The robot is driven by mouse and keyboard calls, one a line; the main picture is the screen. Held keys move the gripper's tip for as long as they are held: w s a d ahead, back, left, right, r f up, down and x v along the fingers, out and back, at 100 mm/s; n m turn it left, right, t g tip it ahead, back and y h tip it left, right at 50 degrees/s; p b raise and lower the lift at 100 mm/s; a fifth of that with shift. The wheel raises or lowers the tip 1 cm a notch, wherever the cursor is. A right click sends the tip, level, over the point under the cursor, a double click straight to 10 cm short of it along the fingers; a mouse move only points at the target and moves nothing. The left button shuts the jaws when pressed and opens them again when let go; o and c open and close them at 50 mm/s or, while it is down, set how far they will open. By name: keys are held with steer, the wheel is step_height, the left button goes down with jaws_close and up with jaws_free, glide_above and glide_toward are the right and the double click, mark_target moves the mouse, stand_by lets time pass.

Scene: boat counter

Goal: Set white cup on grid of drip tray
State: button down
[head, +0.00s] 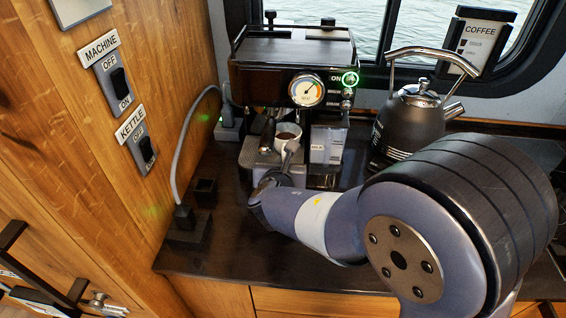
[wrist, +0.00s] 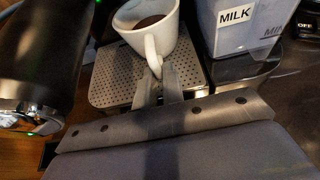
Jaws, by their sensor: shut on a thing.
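The white cup (head: 287,134) has dark brown liquid in it and stands about upright under the front of the coffee machine. My gripper (head: 289,156) is shut on the cup's handle; the wrist view shows the grey fingers (wrist: 158,84) closed around the lower part of the handle of the cup (wrist: 154,38). The perforated metal drip tray (head: 251,155) lies below the cup, and its grid (wrist: 112,80) shows left of and around the fingers. I cannot tell whether the cup's base touches the grid.
The coffee machine (head: 290,68) stands behind the cup. A milk container (head: 327,146), also in the wrist view (wrist: 238,30), stands close on the right. A dark kettle (head: 408,125) is farther right. A dark cylinder (wrist: 42,55) is near the fingers on the left.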

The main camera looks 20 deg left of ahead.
steer(key=c, duration=1.5)
jaws_free()
steer(key=shift+o, duration=0.2)
steer(key=v, duration=1)
steer(key=shift+s+d, duration=0.15)
steer(key=shift+s, duration=0.2)
steer(key=shift+w+r, duration=0.1)
steer(key=x, duration=1)
steer(key=shift+w, duration=0.25)
steer(key=shift+r+p, duration=0.2)
steer(key=shift+p, duration=0.2)
